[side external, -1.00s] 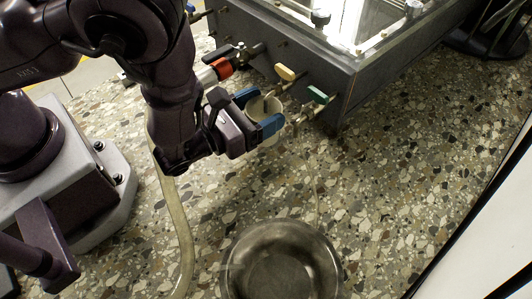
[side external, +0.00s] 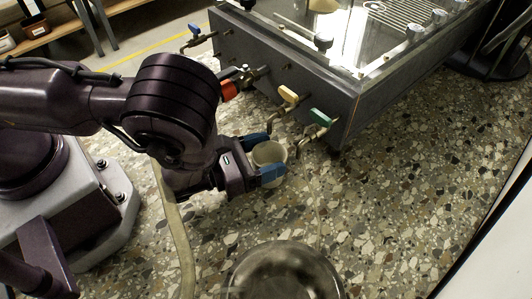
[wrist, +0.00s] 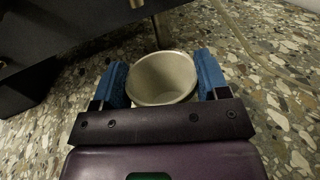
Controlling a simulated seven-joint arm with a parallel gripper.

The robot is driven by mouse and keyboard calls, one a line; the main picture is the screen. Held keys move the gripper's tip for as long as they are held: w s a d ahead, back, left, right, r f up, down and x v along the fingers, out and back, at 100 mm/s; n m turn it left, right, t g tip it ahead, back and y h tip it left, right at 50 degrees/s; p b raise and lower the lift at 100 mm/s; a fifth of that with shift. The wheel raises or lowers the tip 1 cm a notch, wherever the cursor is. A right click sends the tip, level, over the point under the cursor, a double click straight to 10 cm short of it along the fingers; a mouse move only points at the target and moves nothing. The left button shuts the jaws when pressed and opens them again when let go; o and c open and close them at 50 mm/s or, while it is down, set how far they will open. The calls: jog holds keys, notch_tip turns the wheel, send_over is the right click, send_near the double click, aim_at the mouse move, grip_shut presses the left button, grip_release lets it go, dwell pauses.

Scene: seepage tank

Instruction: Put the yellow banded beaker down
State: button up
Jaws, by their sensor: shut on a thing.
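The beaker (side external: 269,153) is a pale, off-white cup between the blue fingertips of my gripper (side external: 264,157). In the wrist view it shows as an open, upright cup (wrist: 162,78) between the blue pads (wrist: 163,84), and its inside looks empty. My gripper is shut on it. No yellow band can be made out; the pads cover its sides. The beaker is low, in front of the tank's taps. I cannot tell whether its base touches the speckled floor (side external: 350,215).
A metal bowl (side external: 285,272) is in front. A hose (side external: 174,225) runs on the left. Floor to the right is clear.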

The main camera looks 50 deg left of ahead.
jog(key=shift+f, duration=0.15)
jog(key=o, duration=0.9)
jog(key=v, duration=0.4)
jog(key=shift+s+a, duration=0.1)
jog(key=shift+s, duration=0.15)
jog(key=shift+s+r, duration=0.2)
jog(key=shift+r, duration=3.45)
